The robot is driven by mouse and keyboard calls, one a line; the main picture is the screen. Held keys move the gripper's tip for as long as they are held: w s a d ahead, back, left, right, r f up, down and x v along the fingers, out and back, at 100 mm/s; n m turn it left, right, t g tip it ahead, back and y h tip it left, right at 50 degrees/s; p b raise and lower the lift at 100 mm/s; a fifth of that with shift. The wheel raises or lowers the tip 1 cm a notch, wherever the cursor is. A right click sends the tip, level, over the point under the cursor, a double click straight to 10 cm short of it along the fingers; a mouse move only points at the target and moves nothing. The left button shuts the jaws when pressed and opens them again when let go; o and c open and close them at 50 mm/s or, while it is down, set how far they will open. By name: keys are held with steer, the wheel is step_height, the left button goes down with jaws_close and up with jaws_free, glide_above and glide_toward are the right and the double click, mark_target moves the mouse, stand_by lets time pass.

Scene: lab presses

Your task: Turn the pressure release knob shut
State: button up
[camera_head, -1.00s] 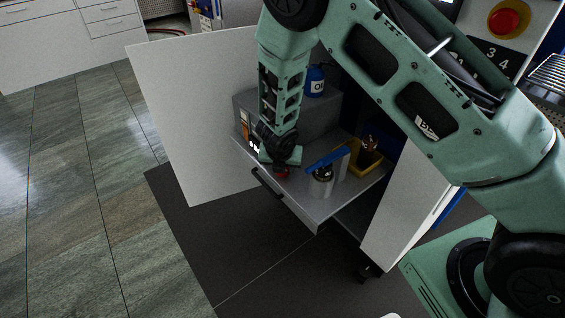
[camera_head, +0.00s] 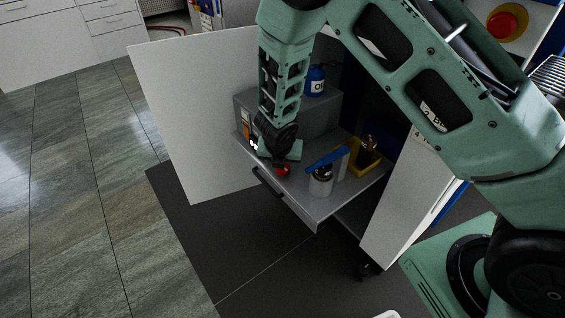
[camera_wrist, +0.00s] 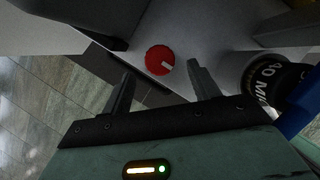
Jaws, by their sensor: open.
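The pressure release knob (camera_wrist: 160,60) is a round red knob with a white mark. In the wrist view it sits near the edge of the grey shelf, ahead of my gripper (camera_wrist: 158,82) and roughly between the two fingers. The fingers are apart with nothing between the tips. In the head view the red knob (camera_head: 284,169) shows just to the right of and below my gripper (camera_head: 276,158), whose fingers are mostly hidden there. I cannot tell whether a finger touches the knob.
A yellow bin (camera_head: 366,160) and blue bottle (camera_head: 315,80) are further back. An open white door (camera_head: 190,120) stands left; a drawer handle (camera_head: 268,182) is in front.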

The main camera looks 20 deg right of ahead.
steer(key=p+v, duration=0.4)
steer(key=v, duration=1)
steer(key=s+a+r+m+g+y+p, duration=0.1)
steer(key=s+r+m+p, duration=0.3)
steer(key=s+r+m, duration=0.7)
steer(key=s+a+r+m+g+y+p, duration=0.1)
steer(key=s+r+m+p, duration=0.4)
steer(key=s+r+m, duration=0.6)
steer(key=s+a+r+g, duration=0.1)
steer(key=s+r+g, duration=0.1)
steer(key=s, duration=0.3)
steer(key=shift+r+m+y, duration=0.4)
steer(key=shift+r, duration=0.3)
